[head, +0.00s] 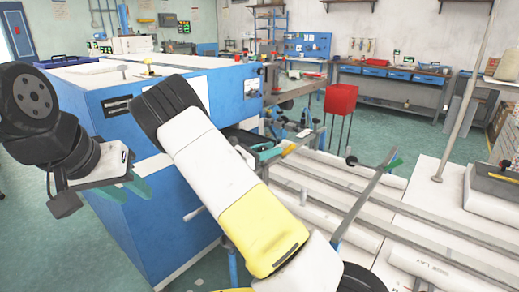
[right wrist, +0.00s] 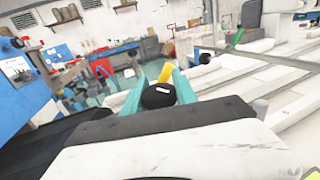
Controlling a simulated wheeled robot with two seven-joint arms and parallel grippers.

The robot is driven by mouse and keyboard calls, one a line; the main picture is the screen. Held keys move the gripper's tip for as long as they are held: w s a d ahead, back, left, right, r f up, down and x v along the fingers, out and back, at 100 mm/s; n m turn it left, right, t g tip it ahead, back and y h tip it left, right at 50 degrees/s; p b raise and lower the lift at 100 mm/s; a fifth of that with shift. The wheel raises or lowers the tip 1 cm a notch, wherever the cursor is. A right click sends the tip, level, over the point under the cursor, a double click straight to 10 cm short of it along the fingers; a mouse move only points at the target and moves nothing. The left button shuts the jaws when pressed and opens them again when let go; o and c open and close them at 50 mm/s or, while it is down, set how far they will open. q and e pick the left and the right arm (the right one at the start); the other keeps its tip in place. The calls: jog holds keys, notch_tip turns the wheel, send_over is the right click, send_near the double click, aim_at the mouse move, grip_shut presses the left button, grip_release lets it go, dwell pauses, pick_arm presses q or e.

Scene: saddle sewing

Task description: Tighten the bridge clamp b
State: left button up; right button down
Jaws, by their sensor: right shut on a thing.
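In the right wrist view, the two teal fingers of my right gripper (right wrist: 160,92) sit on either side of a round black part. A yellow piece (right wrist: 165,73) shows just beyond the fingertips. I take the yellow piece to be the handle of bridge clamp b, though its body is hidden. In the head view my right arm covers most of this gripper; a teal fingertip (head: 270,153) shows beside the yellow piece (head: 290,150). My left gripper (head: 138,187) is open and empty, in front of the blue machine and away from the clamp.
A large blue machine (head: 185,215) fills the left. Long rails and white rolls (head: 345,195) run to the right. A black knob (head: 351,160) and a slanted green-tipped bar (head: 378,180) rise there. A red box (head: 341,98) stands behind. Green floor is free at lower left.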

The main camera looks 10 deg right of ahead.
jog(key=shift+s+m+g+h, duration=0.2)
jog(key=shift+m+g, duration=0.65)
jog(key=shift+g, duration=0.4)
jog(key=shift+s+m+g+h, duration=0.2)
jog(key=shift+m+g, duration=0.6)
jog(key=shift+g, duration=0.5)
jog(key=shift+s+m+g+h, duration=0.2)
jog(key=shift+m+g, duration=0.65)
jog(key=shift+g, duration=0.4)
jog(key=c, duration=1)
grip_release()
jog(key=shift+o, duration=0.2)
jog(key=a, duration=0.7)
jog(key=shift+w+a, duration=0.3)
jog(key=shift+a, duration=0.05)
